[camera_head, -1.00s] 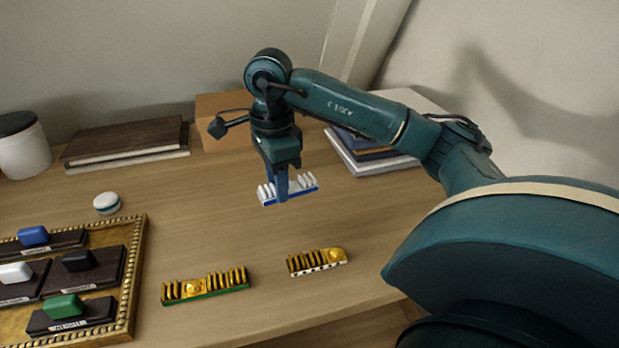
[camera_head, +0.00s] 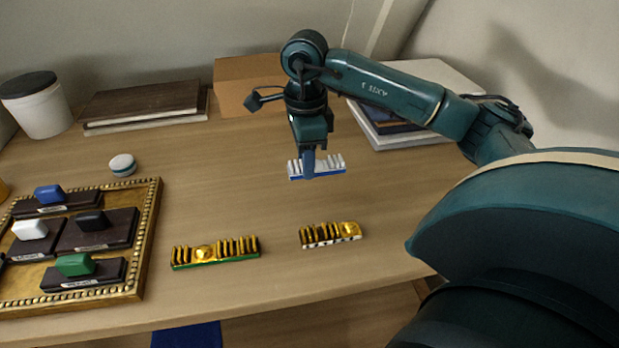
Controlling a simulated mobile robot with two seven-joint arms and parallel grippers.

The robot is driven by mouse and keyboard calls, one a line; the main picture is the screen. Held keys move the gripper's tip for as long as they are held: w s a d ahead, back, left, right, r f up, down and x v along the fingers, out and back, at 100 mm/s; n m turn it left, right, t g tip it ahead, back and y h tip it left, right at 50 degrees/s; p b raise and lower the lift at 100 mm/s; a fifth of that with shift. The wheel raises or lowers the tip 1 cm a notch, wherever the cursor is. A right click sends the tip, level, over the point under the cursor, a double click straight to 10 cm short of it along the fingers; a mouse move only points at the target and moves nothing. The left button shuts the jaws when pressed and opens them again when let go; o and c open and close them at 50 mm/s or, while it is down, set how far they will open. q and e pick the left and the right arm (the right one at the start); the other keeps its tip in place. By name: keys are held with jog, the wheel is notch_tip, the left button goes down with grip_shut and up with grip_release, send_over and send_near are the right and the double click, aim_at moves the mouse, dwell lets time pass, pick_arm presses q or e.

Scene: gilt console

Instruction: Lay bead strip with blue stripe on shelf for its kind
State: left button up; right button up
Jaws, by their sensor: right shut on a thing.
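The bead strip with the blue stripe (camera_head: 333,169) has pale, whitish beads and a blue edge. My right gripper (camera_head: 308,168) is shut on it near its middle, above the table. The gilt-framed tray (camera_head: 152,215) at the left holds dark shelves, each with a coloured block and a small label. The shelf with the blue block (camera_head: 30,207) is at the back; the block (camera_head: 48,193) stands on it. Other shelves carry a white block (camera_head: 30,229), a black block (camera_head: 91,220) and a green block (camera_head: 75,264). My left gripper is out of view.
A gold bead strip with a green edge (camera_head: 215,252) and one with a black-and-white edge (camera_head: 331,235) lie at the table's front. A round white-and-teal item (camera_head: 122,165), dark books (camera_head: 145,104), a lidded pot (camera_head: 38,108) and a cardboard box (camera_head: 238,85) stand behind. The table's middle is clear.

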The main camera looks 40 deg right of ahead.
aim_at(307, 196)
jog(key=shift+f, duration=2.9)
jog(key=shift+f, duration=0.2)
jog(key=o, duration=1)
jog(key=r, duration=1.3)
jog(key=shift+w+a+r+p, duration=0.1)
jog(key=shift+a+r+p, duration=0.05)
jog(key=shift+a+p, duration=0.2)
